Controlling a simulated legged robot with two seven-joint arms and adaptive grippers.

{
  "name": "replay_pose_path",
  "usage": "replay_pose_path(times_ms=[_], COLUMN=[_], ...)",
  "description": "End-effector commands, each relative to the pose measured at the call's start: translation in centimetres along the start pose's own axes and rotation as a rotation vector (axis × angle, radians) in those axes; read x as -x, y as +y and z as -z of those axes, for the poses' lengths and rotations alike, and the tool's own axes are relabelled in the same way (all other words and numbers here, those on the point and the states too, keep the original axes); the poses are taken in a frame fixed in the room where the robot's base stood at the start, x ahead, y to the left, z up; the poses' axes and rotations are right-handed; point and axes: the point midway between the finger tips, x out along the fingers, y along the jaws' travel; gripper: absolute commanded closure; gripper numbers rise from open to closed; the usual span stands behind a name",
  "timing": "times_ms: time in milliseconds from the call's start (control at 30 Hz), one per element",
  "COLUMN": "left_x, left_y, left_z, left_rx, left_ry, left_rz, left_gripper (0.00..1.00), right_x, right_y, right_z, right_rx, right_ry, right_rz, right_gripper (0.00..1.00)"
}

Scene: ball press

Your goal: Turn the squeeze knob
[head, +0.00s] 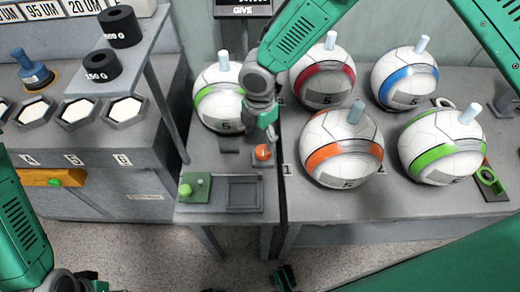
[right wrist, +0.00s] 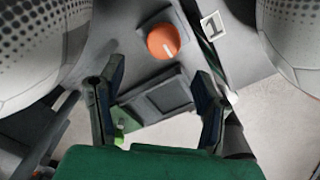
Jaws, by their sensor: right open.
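The squeeze knob is a round orange knob with a white mark (head: 263,152), on a small grey base at the right side of the narrow stand. It also shows in the right wrist view (right wrist: 164,41), beyond the fingertips and roughly centred between them. My right gripper (head: 268,130) hangs from above, close to the knob in the head view and partly seen edge-on. In the right wrist view my right gripper (right wrist: 160,78) is open and empty, its two dark fingers apart. My left arm shows at the lower left of the head view, but its jaws are not visible.
A ball with a green band (head: 213,100) sits behind the knob on the stand. Several balls with coloured bands, such as the orange-banded one (head: 341,150), stand close on the right table.

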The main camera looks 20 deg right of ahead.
Motion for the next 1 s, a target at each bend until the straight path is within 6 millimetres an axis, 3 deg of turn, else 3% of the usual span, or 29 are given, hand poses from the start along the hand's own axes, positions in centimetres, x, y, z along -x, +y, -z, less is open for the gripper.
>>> replay_pose_path(times_ms=[100,333,500,800,933,1000], left_x=[0.0,0.0,0.0,0.0,0.0,0.0], left_y=[0.0,0.0,0.0,0.0,0.0,0.0], left_z=[0.0,0.0,0.0,0.0,0.0,0.0], left_rx=[0.000,0.000,0.000,0.000,0.000,0.000], left_ry=[0.000,0.001,0.001,0.001,0.001,0.001], left_rz=[0.000,0.000,0.000,0.000,0.000,0.000], left_gripper=[0.57,0.57,0.57,0.57,0.57,0.57], right_x=[-2.9,-6.5,-7.5,-7.6,-7.7,-7.6], right_y=[-0.2,-0.3,-0.1,0.0,-0.1,0.0], right_z=[-0.2,-0.4,-0.2,-0.1,-0.2,-0.2], right_rx=[-0.002,-0.003,-0.003,-0.003,-0.003,-0.003], right_ry=[0.003,0.005,0.002,0.000,0.002,0.003], right_rz=[0.002,-0.002,-0.002,-0.002,-0.003,-0.005], right_gripper=[0.41,0.41,0.41,0.41,0.87,0.90])
